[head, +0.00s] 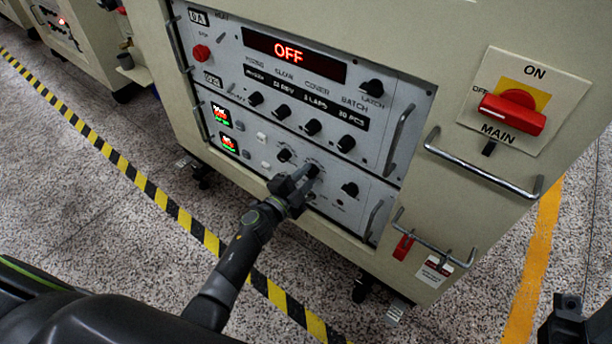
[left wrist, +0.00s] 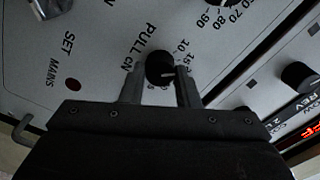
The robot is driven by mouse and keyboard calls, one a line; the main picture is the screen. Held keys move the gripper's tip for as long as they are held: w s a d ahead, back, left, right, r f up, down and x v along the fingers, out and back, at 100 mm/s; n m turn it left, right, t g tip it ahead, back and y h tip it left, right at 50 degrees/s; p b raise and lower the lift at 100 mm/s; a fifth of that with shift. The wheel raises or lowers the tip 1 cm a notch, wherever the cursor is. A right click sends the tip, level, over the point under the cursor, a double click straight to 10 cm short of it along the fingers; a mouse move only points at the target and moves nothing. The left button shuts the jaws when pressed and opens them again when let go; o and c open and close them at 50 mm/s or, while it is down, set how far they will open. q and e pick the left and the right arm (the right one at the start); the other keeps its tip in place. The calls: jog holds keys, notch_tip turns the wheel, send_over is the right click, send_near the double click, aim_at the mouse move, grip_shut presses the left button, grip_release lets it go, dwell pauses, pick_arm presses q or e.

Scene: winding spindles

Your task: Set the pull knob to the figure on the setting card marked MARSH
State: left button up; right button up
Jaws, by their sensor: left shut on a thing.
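My right gripper (head: 568,310) shows only partly at the lower right corner, away from the cabinet. I cannot make out a card marked MARSH.
The upper panel has a red "OFF" display (head: 288,51) and several black knobs. A red main switch (head: 512,112) is at the right. Metal handles (head: 480,165) stick out from the cabinet front. A small tag (head: 434,270) hangs at the lower rail beside a red one (head: 403,248).

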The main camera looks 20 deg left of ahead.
pick_arm(q)
jog(key=m, duration=0.6)
jog(key=shift+f, duration=0.15)
jog(key=m+b, duration=0.1)
jog(key=m, duration=0.3)
jog(key=shift+m, duration=0.3)
dwell(0.3)
jog(key=o, duration=1)
jog(key=shift+c, duration=0.2)
jog(key=p+v, duration=0.1)
jog(key=v, duration=1.6)
jog(key=shift+s+p, duration=0.2)
jog(key=shift+p, duration=0.15)
